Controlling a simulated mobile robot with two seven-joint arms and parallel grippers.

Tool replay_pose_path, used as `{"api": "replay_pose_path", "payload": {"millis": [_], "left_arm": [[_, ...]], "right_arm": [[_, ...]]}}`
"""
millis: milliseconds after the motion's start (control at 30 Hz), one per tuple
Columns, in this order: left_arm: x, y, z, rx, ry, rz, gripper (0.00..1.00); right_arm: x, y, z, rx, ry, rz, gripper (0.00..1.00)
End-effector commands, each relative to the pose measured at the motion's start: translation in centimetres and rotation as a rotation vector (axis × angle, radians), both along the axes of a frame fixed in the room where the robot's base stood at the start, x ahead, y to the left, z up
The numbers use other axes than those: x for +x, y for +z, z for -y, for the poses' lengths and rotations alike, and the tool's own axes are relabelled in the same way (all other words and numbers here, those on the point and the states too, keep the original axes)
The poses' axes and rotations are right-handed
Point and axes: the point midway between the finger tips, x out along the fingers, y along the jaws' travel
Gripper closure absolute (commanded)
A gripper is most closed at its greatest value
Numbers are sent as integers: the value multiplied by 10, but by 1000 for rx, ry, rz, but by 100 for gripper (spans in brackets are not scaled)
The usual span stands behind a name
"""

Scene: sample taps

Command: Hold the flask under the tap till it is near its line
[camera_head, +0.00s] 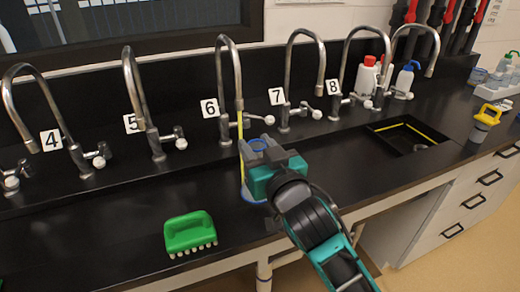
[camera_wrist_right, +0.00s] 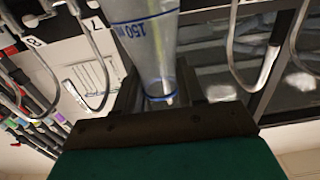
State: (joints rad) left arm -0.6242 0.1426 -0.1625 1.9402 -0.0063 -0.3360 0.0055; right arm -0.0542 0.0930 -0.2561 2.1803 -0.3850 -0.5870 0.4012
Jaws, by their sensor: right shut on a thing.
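My right gripper (camera_head: 262,157) is shut on the flask and holds it by its upper part over the black counter. The flask's blue base rim (camera_head: 253,196) shows below the gripper; the gripper hides much of its body. Tap 6 (camera_head: 229,42) arches above. A thin yellow stream (camera_head: 240,122) falls from its spout and passes at the flask's left side; I cannot tell whether it enters. My left gripper is not in view.
A green brush (camera_head: 189,233) lies on the counter at front left. Taps 5 (camera_head: 129,75) and 7 (camera_head: 288,75) stand either side. An open sink (camera_head: 410,134), bottles (camera_head: 404,78) and a yellow-topped container (camera_head: 484,120) are at the right.

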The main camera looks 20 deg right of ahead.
Motion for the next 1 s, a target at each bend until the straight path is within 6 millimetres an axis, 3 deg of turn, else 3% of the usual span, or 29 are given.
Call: {"api": "replay_pose_path", "payload": {"millis": [433,700,1000], "left_arm": [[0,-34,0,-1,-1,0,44],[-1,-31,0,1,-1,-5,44],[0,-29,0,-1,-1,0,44]], "right_arm": [[58,-28,-2,1,0,3,100],[90,-24,-3,1,-1,2,100],[103,-24,-3,2,0,0,100]]}}
